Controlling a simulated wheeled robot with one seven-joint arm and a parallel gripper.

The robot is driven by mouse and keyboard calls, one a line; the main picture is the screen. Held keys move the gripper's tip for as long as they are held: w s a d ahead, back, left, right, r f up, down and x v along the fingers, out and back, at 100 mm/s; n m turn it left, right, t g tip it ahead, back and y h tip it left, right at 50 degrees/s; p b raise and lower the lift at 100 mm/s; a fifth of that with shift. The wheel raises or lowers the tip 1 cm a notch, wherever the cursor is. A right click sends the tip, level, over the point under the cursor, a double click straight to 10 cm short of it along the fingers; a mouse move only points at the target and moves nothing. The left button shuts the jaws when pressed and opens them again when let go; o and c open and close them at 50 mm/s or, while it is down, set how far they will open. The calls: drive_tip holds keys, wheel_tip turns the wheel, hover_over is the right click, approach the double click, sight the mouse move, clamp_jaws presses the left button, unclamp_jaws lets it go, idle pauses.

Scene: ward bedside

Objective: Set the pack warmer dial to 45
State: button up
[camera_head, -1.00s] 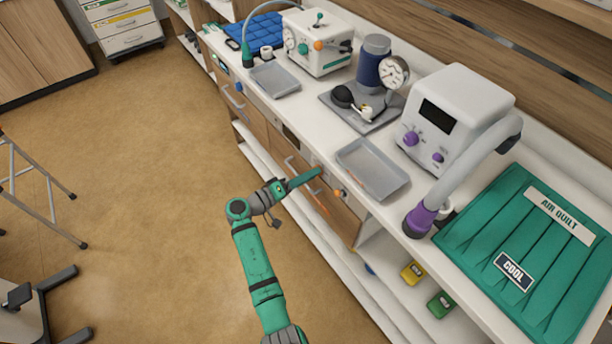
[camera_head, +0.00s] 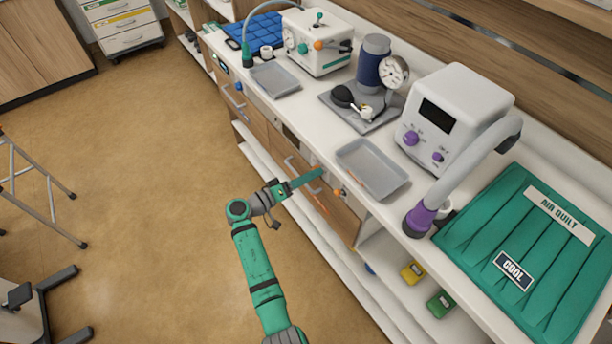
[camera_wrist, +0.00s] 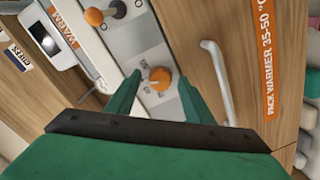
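The pack warmer panel is in the cabinet front under the counter. In the wrist view its orange dial (camera_wrist: 158,79) sits on a pale metal plate (camera_wrist: 135,42). An orange strip (camera_wrist: 268,60) reading "PACK WARMER 35-50 °C" lies to the right, past a drawer handle. My gripper (camera_wrist: 160,76) is open, with its two green fingers on either side of the dial. I cannot tell whether they touch it. The dial's scale and setting are not readable. In the head view my gripper (camera_head: 312,177) is at the cabinet front, beside an orange knob (camera_head: 338,192).
A second orange knob (camera_wrist: 93,17) and a small display unit (camera_wrist: 44,38) sit left of the dial. The silver handle (camera_wrist: 218,82) is close on the right. Above, the counter holds a grey tray (camera_head: 372,168), a white device (camera_head: 455,115) and a green quilt (camera_head: 530,250).

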drive_tip(key=v, duration=1)
drive_tip(key=shift+s+a, duration=0.15)
drive_tip(key=shift+a, duration=0.2)
idle(0.3)
drive_tip(key=s+d+f+n+y, duration=0.2)
drive_tip(key=s+f+y, duration=0.2)
drive_tip(key=s+f, duration=0.4)
drive_tip(key=s+d+f+n+y, duration=0.2)
drive_tip(key=s+f+y, duration=0.3)
drive_tip(key=f, duration=0.6)
drive_tip(key=s+f+y, duration=0.2)
drive_tip(key=s, duration=0.7)
drive_tip(key=s+r+y, duration=0.2)
drive_tip(key=s+r, duration=0.1)
drive_tip(key=s, duration=0.4)
drive_tip(key=s+d+r+m+t, duration=0.1)
drive_tip(key=s+r, duration=0.3)
drive_tip(key=r, duration=0.3)
drive_tip(key=s+d+r+m+t, duration=0.1)
drive_tip(key=s+r, duration=0.3)
drive_tip(key=r, duration=0.4)
drive_tip(key=s+d+r+m+t+y, duration=0.1)
drive_tip(key=s+d+r+m+t, duration=0.1)
drive_tip(key=r, duration=0.6)
drive_tip(key=shift+s+t, duration=0.6)
drive_tip(key=shift+s, duration=0.6)
